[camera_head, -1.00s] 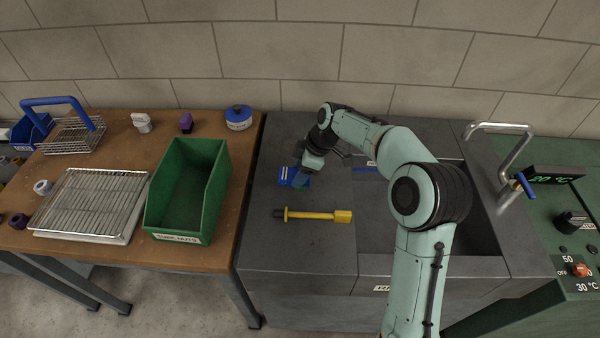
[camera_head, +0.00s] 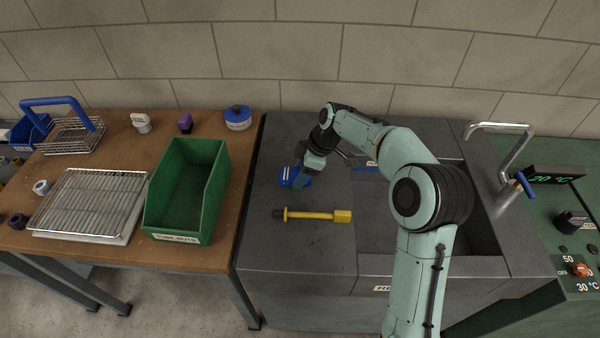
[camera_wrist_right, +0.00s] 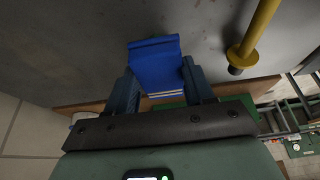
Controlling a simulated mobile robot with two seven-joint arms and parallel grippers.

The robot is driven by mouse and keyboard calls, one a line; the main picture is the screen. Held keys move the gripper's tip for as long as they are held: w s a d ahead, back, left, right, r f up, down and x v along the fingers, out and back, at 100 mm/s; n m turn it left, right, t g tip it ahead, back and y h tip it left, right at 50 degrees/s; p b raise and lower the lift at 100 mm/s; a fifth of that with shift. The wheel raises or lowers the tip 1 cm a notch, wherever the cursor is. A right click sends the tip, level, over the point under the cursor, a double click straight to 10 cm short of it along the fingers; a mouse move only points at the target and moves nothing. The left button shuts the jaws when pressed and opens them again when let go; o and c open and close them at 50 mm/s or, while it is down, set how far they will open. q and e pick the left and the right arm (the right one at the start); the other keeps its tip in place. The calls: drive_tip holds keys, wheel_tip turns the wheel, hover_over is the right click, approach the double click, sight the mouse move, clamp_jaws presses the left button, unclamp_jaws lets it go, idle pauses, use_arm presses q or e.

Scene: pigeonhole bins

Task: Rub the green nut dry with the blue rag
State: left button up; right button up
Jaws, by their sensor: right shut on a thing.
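The blue rag (camera_head: 287,175) is at my right gripper (camera_head: 300,180), on the grey worktop left of the sink. In the right wrist view the rag (camera_wrist_right: 156,66) is a folded blue pad with pale stripes. It sits between the two fingers of my right gripper (camera_wrist_right: 160,88), which is shut on it. I cannot make out the green nut for certain; the gripper and rag cover that spot of worktop. My left gripper is not in view.
A yellow-handled tool (camera_head: 318,215) lies on the worktop just in front of the gripper. A green bin (camera_head: 155,212) and a wire rack (camera_head: 90,202) stand on the wooden table to the left. The sink (camera_head: 478,225) and tap (camera_head: 500,127) are to the right.

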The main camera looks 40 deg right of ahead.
drive_tip(key=shift+w+a+f, duration=0.1)
drive_tip(key=shift+a, duration=0.15)
drive_tip(key=shift+d, duration=0.15)
drive_tip(key=shift+s+d, duration=0.55)
drive_tip(key=shift+w+a, duration=0.1)
drive_tip(key=shift+a, duration=0.05)
drive_tip(key=shift+w+a, duration=0.5)
drive_tip(key=shift+s+d+b, duration=0.3)
drive_tip(key=shift+s+d, duration=0.25)
drive_tip(key=shift+d, duration=0.05)
drive_tip(key=shift+w+a, duration=0.1)
